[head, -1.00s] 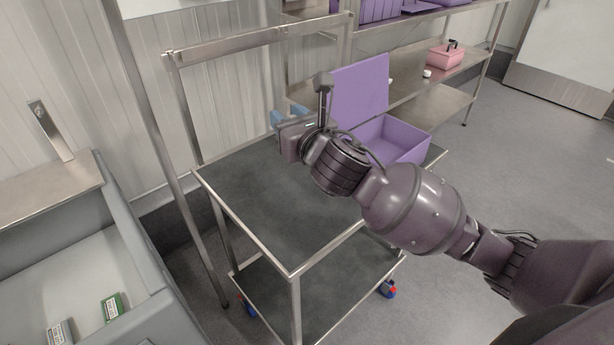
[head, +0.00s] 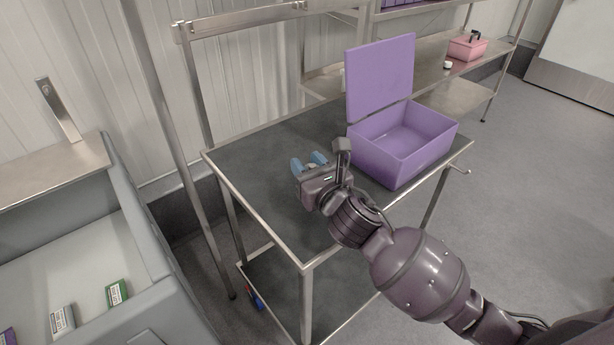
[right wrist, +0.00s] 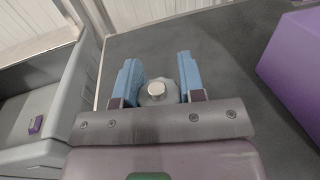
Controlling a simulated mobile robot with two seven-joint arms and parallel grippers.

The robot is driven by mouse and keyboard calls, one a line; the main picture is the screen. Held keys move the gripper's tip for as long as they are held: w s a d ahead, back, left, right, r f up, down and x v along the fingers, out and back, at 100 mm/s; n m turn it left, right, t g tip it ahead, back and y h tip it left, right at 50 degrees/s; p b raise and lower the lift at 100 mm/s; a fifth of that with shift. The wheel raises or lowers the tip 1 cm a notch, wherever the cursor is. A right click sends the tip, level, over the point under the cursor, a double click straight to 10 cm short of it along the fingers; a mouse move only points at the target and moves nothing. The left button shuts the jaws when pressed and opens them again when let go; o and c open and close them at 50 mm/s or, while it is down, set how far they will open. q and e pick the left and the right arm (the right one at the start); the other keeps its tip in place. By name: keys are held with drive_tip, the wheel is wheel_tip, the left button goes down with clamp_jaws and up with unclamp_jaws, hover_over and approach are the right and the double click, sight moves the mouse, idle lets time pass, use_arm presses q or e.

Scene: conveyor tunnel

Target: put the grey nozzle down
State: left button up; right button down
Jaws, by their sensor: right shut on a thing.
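My right gripper (head: 308,162) is over the dark top of the steel cart (head: 265,160), left of the open purple box. Its blue fingers also show in the right wrist view (right wrist: 157,78). They are shut on the grey nozzle (right wrist: 158,93), a rounded grey piece with a pale round cap. In the head view the nozzle is mostly hidden by the gripper. I cannot tell whether the nozzle touches the cart top. My left gripper is not in view.
The purple box (head: 398,160) stands on the cart's right part with its lid up. A grey bin (head: 140,235) with several small boxes is at the left. A steel shelf (head: 470,92) with a pink box (head: 467,48) stands behind. The cart top is clear left of the gripper.

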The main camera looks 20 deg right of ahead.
drive_tip(key=shift+f+b, duration=0.35)
drive_tip(key=shift+f, duration=1.1)
drive_tip(key=shift+f, duration=0.15)
drive_tip(key=c, duration=0.7)
unclamp_jaws()
drive_tip(key=shift+r, duration=0.2)
drive_tip(key=shift+s, duration=0.15)
drive_tip(key=s, duration=0.3)
drive_tip(key=s+d, duration=0.1)
drive_tip(key=s, duration=0.3)
drive_tip(key=s+p, duration=0.1)
drive_tip(key=s, duration=0.3)
drive_tip(key=shift+s+d, duration=0.25)
drive_tip(key=shift+d, duration=0.15)
